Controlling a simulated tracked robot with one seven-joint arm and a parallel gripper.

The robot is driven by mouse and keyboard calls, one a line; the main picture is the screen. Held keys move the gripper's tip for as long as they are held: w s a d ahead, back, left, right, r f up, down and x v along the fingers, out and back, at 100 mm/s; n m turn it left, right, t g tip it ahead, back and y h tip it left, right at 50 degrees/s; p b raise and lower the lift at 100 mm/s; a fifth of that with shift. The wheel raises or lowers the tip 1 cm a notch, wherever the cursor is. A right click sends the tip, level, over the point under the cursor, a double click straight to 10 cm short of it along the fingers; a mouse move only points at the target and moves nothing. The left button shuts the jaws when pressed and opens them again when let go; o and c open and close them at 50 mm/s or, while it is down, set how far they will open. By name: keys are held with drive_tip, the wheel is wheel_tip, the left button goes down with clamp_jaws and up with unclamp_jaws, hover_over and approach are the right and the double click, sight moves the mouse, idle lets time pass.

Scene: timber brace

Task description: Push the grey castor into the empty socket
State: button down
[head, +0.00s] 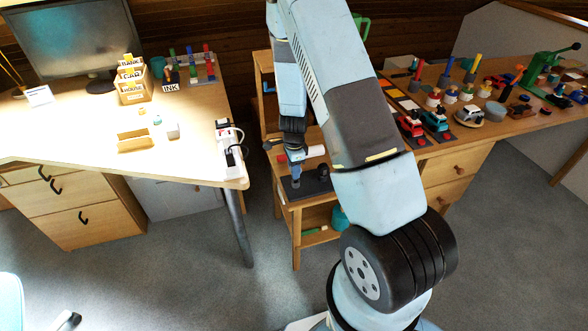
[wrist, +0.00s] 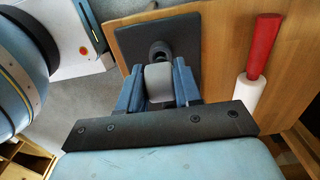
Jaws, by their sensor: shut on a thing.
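My gripper (wrist: 158,88) is shut on the grey castor (wrist: 159,84), which sits between its two blue fingers. In the wrist view a dark round part (wrist: 159,52) shows just beyond the castor, over a dark plate (wrist: 187,36); I cannot tell whether the castor touches it. In the head view my gripper (head: 296,168) is low over the dark plate (head: 312,186) on a small wooden stand. A black upright piece (head: 323,172) stands at the plate's right. The empty socket cannot be made out clearly.
A red and white roller (wrist: 258,65) lies on the wood right of the plate. A desk with a white power strip (head: 230,145) stands close at left. A bench with many small toys (head: 437,120) is at right. Grey floor is open in front.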

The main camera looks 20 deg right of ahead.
drive_tip(key=shift+f, duration=1.35)
idle(1.1)
drive_tip(key=c, duration=0.7)
unclamp_jaws()
drive_tip(key=shift+r, duration=0.1)
wheel_tip(320, 180, up, 14)
drive_tip(key=shift+f, duration=0.2)
